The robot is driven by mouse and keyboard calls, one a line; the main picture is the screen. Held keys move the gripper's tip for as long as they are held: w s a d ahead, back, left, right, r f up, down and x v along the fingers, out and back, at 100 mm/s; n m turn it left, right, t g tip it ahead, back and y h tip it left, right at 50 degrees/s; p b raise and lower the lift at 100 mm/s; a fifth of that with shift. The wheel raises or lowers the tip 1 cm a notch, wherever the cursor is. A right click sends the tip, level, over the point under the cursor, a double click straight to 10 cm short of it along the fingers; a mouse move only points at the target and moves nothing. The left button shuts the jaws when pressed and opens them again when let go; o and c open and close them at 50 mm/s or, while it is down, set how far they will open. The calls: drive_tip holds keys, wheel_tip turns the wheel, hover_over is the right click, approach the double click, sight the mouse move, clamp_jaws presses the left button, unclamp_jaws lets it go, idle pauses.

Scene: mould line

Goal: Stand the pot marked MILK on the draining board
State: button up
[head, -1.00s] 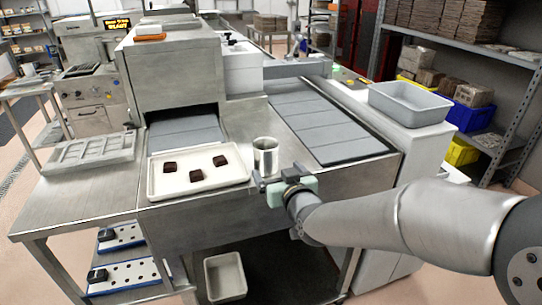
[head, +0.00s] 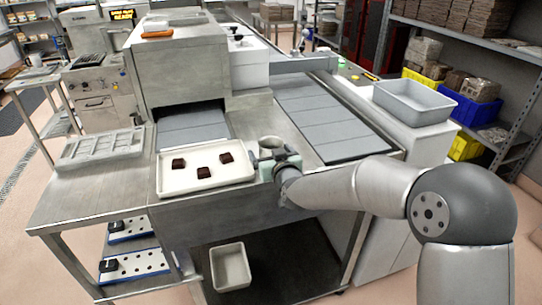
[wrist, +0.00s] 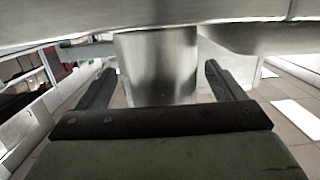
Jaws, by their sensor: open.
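A metal pot (head: 271,143) stands near the front edge of the steel table, just right of the white tray. Its lower part is hidden behind my gripper (head: 272,162). In the wrist view the pot's shiny round wall (wrist: 157,65) sits between my gripper's two dark fingers (wrist: 162,82). A gap shows on each side of it, so the fingers are open and apart from the pot. No MILK marking is readable in either view. I cannot tell which surface, if any, is the draining board.
The white tray (head: 222,180) holds dark brown pieces close to the pot's left. A grey mould (head: 100,148) lies at the table's left. Grey belt panels (head: 318,120) run behind right. A grey tub (head: 413,102) stands on the white cabinet. Bare steel (head: 75,190) lies front left.

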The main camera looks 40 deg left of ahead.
drive_tip(key=c, duration=1.1)
drive_tip(key=shift+c, duration=0.8)
drive_tip(key=shift+r, duration=0.1)
